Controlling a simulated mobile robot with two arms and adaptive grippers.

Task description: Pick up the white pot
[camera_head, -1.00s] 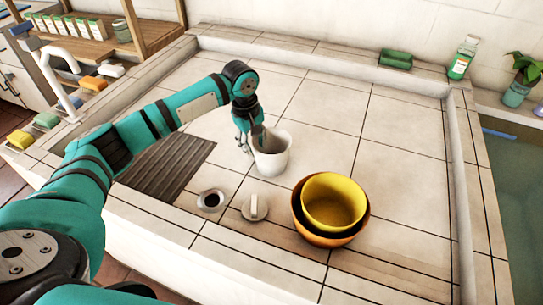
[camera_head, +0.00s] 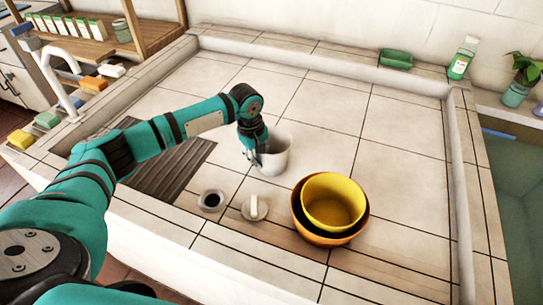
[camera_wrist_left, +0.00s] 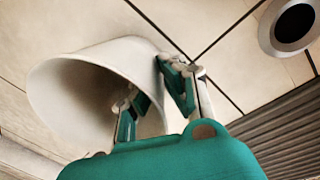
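The white pot (camera_head: 276,158) stands upright on the tiled basin floor, left of the stacked bowls. In the left wrist view the white pot (camera_wrist_left: 75,90) shows its wide mouth and part of its outer wall. My left gripper (camera_head: 257,156) is pointed down at the pot's left rim. In the wrist view the fingers of my left gripper (camera_wrist_left: 147,90) are apart, one over the pot's mouth and one by its outer wall. Whether they touch the wall is unclear. My right gripper is not in view.
A yellow bowl (camera_head: 333,203) sits in an orange bowl (camera_head: 345,237) right of the pot. A drain hole (camera_head: 211,200), a white-handled plug (camera_head: 254,207) and a dark ribbed mat (camera_head: 160,170) are nearby. Tiles behind the pot are clear.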

